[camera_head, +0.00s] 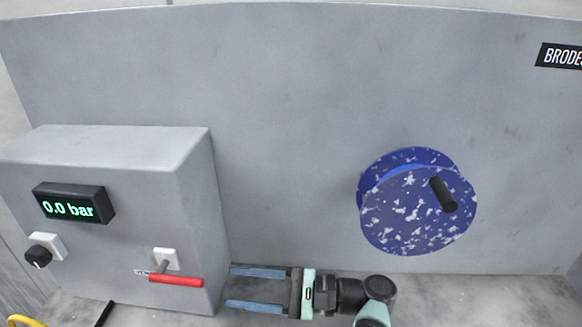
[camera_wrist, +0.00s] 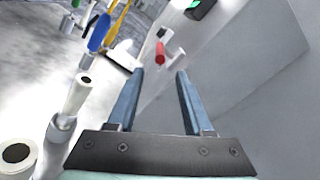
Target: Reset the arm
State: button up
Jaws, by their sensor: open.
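My gripper (camera_head: 228,288) is in the lower middle of the head view, with its two blue fingers spread apart and pointing left. Nothing is between the fingers. The fingertips are just right of a grey control box (camera_head: 110,145). The wrist view also shows my gripper (camera_wrist: 159,72) open and empty. A red-handled lever (camera_head: 176,281) on the box front is left of the fingertips, apart from them. The red handle also shows in the wrist view (camera_wrist: 160,54), beyond the fingertips.
The box carries a display (camera_head: 73,204) reading 0.0 bar and a black knob (camera_head: 39,256). A blue speckled disc (camera_head: 400,215) with a black handle (camera_head: 443,194) is on the grey panel (camera_head: 300,110). The wrist view shows a blue handle (camera_wrist: 99,33) and a white handle (camera_wrist: 80,95) at left.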

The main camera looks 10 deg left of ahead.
jog(key=w+d+r+n+t+h, duration=0.3)
jog(key=w+r+t+h, duration=0.1)
jog(key=w+t+h, duration=0.4)
jog(key=w+d+r+n+t+h, duration=0.2)
jog(key=r+t, duration=0.1)
jog(key=r, duration=0.4)
jog(key=w+d+r+n+t+h, duration=0.1)
jog(key=w+d+r+t, duration=0.2)
jog(key=r, duration=0.4)
jog(key=s+d+r+n+t+h, duration=0.15)
jog(key=s+r+t, duration=0.25)
jog(key=r, duration=0.5)
jog(key=s+d+r+n+t+h, duration=0.1)
jog(key=s+r+n+t+h, duration=0.1)
jog(key=s+r+t, duration=0.45)
jog(key=s+d+r+n+t+h, duration=0.1)
jog(key=s+d+r+t+h, duration=0.1)
jog(key=s+r, duration=1.1)
jog(key=shift+s+r+t+h, duration=0.2)
jog(key=shift+r+t+h, duration=0.25)
jog(key=shift+t+h, duration=0.35)
